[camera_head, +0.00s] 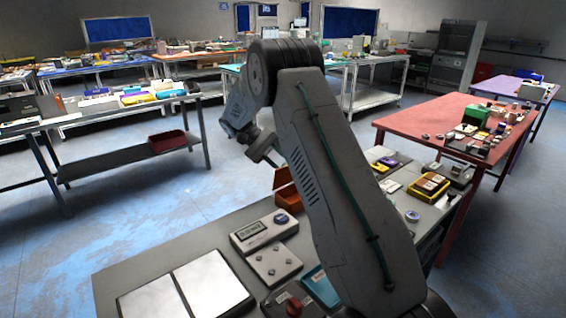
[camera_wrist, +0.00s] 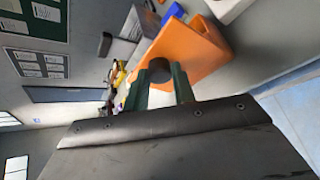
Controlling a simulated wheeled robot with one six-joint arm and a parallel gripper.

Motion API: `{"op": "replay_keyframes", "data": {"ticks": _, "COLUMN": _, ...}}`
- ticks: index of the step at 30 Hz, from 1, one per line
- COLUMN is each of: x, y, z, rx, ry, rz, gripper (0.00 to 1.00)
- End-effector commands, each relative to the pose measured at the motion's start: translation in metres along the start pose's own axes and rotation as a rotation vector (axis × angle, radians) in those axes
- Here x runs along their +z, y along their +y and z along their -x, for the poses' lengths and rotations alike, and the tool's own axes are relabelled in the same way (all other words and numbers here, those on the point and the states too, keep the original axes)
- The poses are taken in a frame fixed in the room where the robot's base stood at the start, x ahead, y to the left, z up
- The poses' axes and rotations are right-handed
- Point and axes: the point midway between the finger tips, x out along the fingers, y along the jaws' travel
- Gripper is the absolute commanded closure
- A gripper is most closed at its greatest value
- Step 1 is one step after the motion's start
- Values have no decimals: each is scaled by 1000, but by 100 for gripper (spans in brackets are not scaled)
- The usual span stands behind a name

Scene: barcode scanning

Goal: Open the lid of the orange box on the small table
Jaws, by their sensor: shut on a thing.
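The orange box (camera_head: 289,199) stands on the small grey table, just left of my forearm, which hides part of it. It also shows large in the wrist view (camera_wrist: 214,40). Its orange lid panel (camera_wrist: 168,42) carries a dark round knob (camera_wrist: 160,70) and appears tilted up from the box; how far is hard to tell. My gripper (camera_wrist: 158,82) has its two green fingers on either side of the knob and is shut on it. In the head view my gripper is above the box, mostly blocked by my arm.
The small grey table (camera_head: 140,272) also holds white panels (camera_head: 208,282), a scale with a display (camera_head: 264,230) and a grey button box (camera_head: 273,264). A yellow-and-brown box (camera_head: 429,186) stands right of my arm. A red table (camera_head: 418,117) is further right.

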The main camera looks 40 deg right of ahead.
Motion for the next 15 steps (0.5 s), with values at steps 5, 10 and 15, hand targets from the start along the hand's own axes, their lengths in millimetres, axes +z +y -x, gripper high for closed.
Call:
{"op": "replay_keyframes", "data": {"ticks": 5, "x": -1, "y": 1, "z": -1, "rx": -1, "ry": -2, "rz": 0, "gripper": 100}}
{"op": "replay_keyframes", "data": {"ticks": 10, "x": -1, "y": 1, "z": -2, "rx": -2, "ry": -2, "rz": -1, "gripper": 55}}
{"op": "replay_keyframes", "data": {"ticks": 15, "x": -1, "y": 2, "z": -2, "rx": -2, "ry": -2, "rz": -1, "gripper": 52}}
